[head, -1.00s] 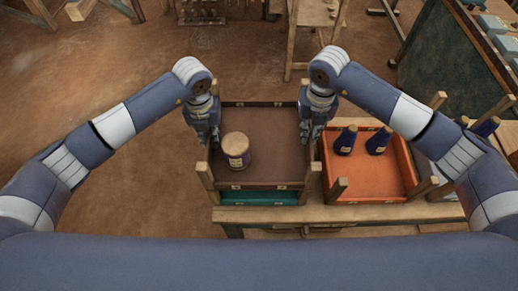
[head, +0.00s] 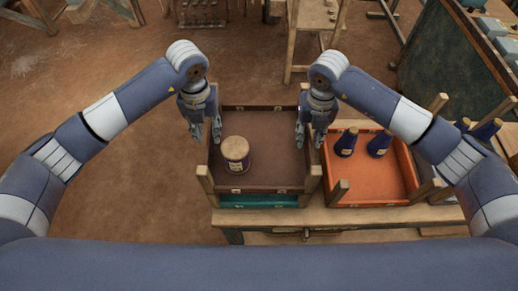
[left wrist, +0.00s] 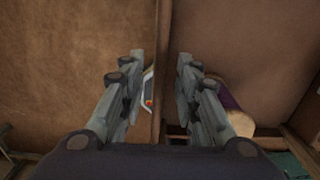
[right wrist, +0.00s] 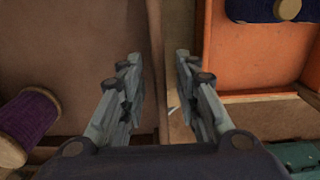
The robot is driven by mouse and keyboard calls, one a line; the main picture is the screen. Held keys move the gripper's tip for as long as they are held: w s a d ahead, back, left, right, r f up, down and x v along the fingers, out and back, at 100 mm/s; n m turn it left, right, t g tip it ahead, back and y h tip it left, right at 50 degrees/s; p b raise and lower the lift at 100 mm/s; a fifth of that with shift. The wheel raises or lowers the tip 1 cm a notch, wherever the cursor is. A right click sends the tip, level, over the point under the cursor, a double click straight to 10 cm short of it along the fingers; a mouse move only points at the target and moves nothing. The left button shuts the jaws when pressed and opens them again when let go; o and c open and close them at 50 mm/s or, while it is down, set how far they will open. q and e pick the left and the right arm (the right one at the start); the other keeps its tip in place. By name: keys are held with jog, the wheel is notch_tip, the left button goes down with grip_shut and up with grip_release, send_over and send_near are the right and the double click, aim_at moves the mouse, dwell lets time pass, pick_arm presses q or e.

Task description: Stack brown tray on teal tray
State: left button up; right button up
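The brown tray (head: 272,155) sits level on the teal tray (head: 258,201), whose front wall shows as a strip beneath it. A spool (head: 236,154) with purple thread stands in the left part of the brown tray. My left gripper (head: 206,138) is open above the tray's left wall, which runs between its fingers in the left wrist view (left wrist: 160,100). My right gripper (head: 311,144) is open above the right wall, also between its fingers in the right wrist view (right wrist: 160,100). Most of the teal tray is hidden under the brown one.
An orange tray (head: 372,194) with dark blue cones (head: 346,143) stands close on the right, with wooden corner posts. More cones (head: 487,129) stand farther right. The wooden bench edge (head: 340,215) runs in front. The floor to the left (head: 120,190) is clear.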

pick_arm(q)
notch_tip(320, 180, up, 7)
jog(key=shift+f, duration=0.15)
pick_arm(e)
jog(key=shift+r, duration=0.3)
notch_tip(320, 180, up, 12)
jog(key=shift+f, duration=0.25)
pick_arm(q)
jog(key=shift+s, duration=0.1)
pick_arm(e)
jog(key=shift+s+f, duration=0.1)
